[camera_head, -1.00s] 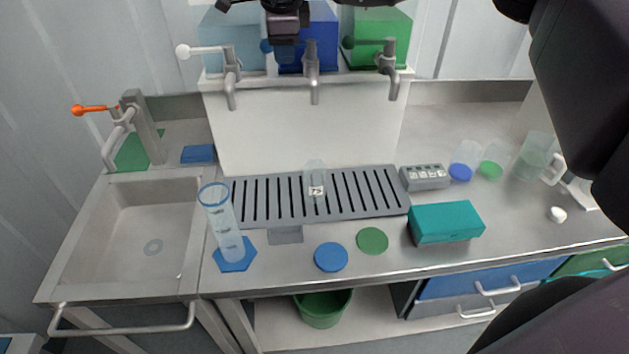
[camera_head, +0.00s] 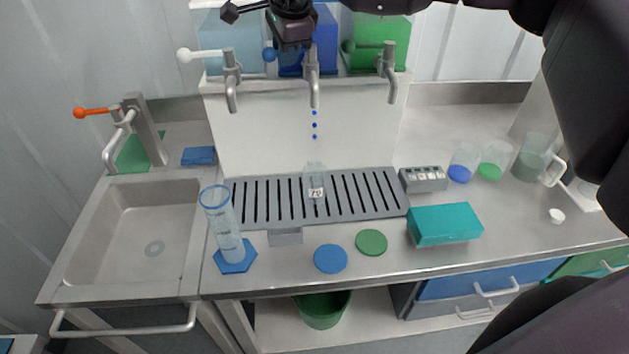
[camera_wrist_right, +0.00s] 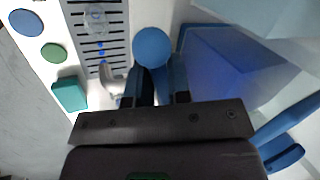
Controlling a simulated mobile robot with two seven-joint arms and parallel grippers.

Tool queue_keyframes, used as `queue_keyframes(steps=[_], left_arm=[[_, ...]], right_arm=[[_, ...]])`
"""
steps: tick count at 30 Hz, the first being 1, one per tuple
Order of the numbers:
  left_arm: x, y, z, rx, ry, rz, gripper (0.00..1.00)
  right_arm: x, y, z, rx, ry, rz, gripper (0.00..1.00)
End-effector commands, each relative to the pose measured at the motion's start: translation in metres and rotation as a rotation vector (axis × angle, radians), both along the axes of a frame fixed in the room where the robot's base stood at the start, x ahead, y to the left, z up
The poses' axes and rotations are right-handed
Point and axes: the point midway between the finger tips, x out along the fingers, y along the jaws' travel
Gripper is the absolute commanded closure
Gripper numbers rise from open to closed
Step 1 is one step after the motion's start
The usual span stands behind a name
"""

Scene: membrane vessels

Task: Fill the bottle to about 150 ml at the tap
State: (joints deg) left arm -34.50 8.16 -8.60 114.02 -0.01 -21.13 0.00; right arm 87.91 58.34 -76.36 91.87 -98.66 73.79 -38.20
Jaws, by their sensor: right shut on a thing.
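The clear bottle (camera_head: 315,181) stands upright on the slotted drain grate (camera_head: 384,204), below the spout of the middle tap (camera_head: 313,88). Blue drops (camera_head: 314,125) fall in a line from this spout toward it. The bottle has a small label; its liquid level is too small to tell. My right gripper (camera_head: 289,46) is shut on the middle tap's lever, whose blue ball end (camera_head: 269,54) sticks out to the left. In the right wrist view the blue ball (camera_wrist_right: 152,47) shows just beyond the fingers, and the bottle (camera_wrist_right: 96,17) sits at the top. My left gripper is out of view.
White-lever and green-lever taps flank the middle one. A tall cylinder (camera_head: 226,229) stands front left near the sink (camera_head: 150,225). A teal box (camera_head: 445,224), a grey block (camera_head: 423,179) and several beakers are at right. Blue and green discs lie in front.

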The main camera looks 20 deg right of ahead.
Motion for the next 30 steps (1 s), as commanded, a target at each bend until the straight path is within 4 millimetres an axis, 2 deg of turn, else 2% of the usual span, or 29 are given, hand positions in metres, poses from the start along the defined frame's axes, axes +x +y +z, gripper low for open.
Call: queue_keyframes(steps=[5,17,30], left_arm=[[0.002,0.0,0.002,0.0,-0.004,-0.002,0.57],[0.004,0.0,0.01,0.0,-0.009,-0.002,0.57],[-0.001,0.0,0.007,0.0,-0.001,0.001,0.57]], right_arm=[[-0.003,-0.001,0.0,0.0,0.001,0.053,1.0],[-0.019,-0.006,0.0,0.0,0.0,0.363,1.0],[-0.019,-0.005,0.0,-0.001,0.0,0.385,1.0]])
